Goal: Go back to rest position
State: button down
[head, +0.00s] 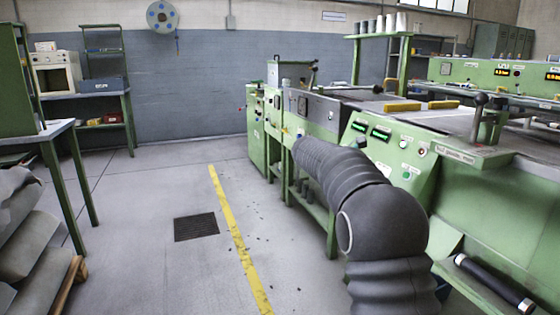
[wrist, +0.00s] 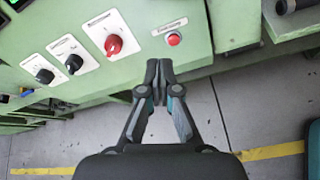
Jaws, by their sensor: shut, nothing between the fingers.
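My gripper (wrist: 158,78) shows in the wrist view, shut and empty. Its fingertips point at the lower edge of a green machine panel (wrist: 190,35). A red knob (wrist: 113,44) on a white plate is up and left of the fingertips, and a red push button (wrist: 174,39) is just above and right of them. Two black knobs (wrist: 74,63) and (wrist: 44,75) sit further left. I cannot tell whether the fingers touch the panel. In the head view my grey sleeved arm reaches forward beside the green machine (head: 385,155), and the gripper is hidden.
A yellow floor line (head: 236,235) runs left of my arm, with a dark floor grate (head: 196,227) beside it. A table (head: 50,135) and stacked grey sacks (head: 25,240) stand at left. A black roller handle (head: 495,285) is at lower right.

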jog(key=s+a+f+m+g+y, duration=0.1)
jog(key=s+a+f+m+y, duration=0.1)
jog(key=s+f+m+y, duration=0.25)
jog(key=s+a+f+m+g+y, duration=0.1)
jog(key=s+a+f+m, duration=0.2)
jog(key=s+f, duration=0.4)
jog(key=s+a+m+t+y, duration=0.1)
jog(key=s+a+m+y, duration=0.1)
jog(key=s, duration=0.9)
jog(key=s+a+r+m+t+y, duration=0.1)
jog(key=s+m, duration=0.4)
jog(key=s, duration=0.7)
jog(key=s+a+r+m+t+y, duration=0.1)
jog(key=s+a+m+y, duration=0.1)
jog(key=s, duration=1)
jog(key=shift+a+r+m+y, duration=0.15)
jog(key=shift+a+m+y, duration=0.25)
jog(key=shift+m, duration=0.35)
